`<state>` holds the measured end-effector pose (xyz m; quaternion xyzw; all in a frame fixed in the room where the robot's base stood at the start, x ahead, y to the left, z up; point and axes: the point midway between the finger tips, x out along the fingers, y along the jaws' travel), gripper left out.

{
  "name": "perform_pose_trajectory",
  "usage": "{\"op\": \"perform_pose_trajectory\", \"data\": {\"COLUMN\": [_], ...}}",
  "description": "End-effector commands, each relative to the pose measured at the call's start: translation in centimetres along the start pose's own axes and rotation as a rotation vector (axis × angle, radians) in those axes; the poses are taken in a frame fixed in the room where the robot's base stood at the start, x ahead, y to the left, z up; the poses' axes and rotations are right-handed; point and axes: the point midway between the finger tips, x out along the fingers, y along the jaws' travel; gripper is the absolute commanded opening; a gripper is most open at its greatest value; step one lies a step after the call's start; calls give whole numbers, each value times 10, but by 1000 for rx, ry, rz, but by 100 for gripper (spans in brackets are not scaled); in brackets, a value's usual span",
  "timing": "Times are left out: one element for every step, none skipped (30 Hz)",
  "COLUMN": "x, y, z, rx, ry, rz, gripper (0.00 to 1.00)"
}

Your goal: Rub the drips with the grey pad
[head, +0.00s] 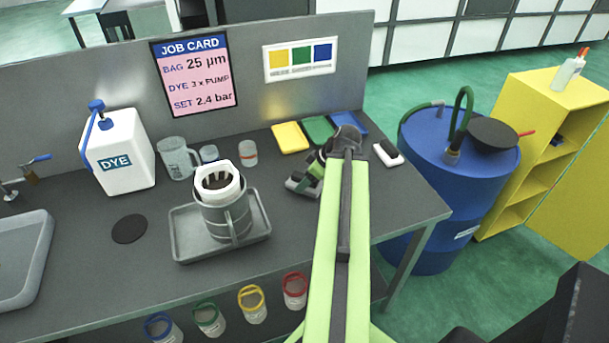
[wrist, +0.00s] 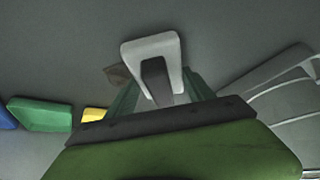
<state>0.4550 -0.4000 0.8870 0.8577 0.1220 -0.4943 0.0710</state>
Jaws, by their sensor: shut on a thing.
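The grey pad (wrist: 137,55) is a pale rounded block with a dark grip in the wrist view, held between the two green fingers of my gripper (wrist: 163,88). In the head view my gripper (head: 310,174) is low over the bench, right of the tray, and the pad (head: 297,187) shows partly at its tip. I cannot tell whether the pad touches the bench. A brownish patch (wrist: 116,75), possibly the drips, shows just beside the pad in the wrist view and is partly covered by it. In the head view my arm hides this spot.
A grey tray (head: 186,253) with a metal housing (head: 228,222) stands left of my gripper. A white-and-black block (head: 388,154) lies right. A blue drum (head: 425,190) stands past the bench end. The front bench middle is clear.

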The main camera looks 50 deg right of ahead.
Motion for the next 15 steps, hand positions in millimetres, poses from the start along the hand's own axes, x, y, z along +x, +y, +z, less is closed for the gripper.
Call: {"op": "perform_pose_trajectory", "data": {"x": [0,0,-2,-2,-2,-1,-1,0,0,1,2,4,5,7,8], "y": [0,1,1,1,1,1,1,2,3,4,6,9,11,13,16], "z": [1,0,-1,-1,-1,-1,-1,-1,-2,-3,-5,-7,-9,-11,-13], "rx": [0,0,0,0,0,0,0,0,-1,-1,-1,-1,-1,-1,-1], "ry": [-3,-3,-4,-4,-4,-3,-3,-3,-3,-2,-2,-2,-2,-2,-2], "rz": [-3,-3,-3,-3,-3,-3,-3,-2,-1,0,0,0,0,0,0], "gripper": [23,23,23,23,23,23,23,23,23,23,23,23,23,23,23]}}
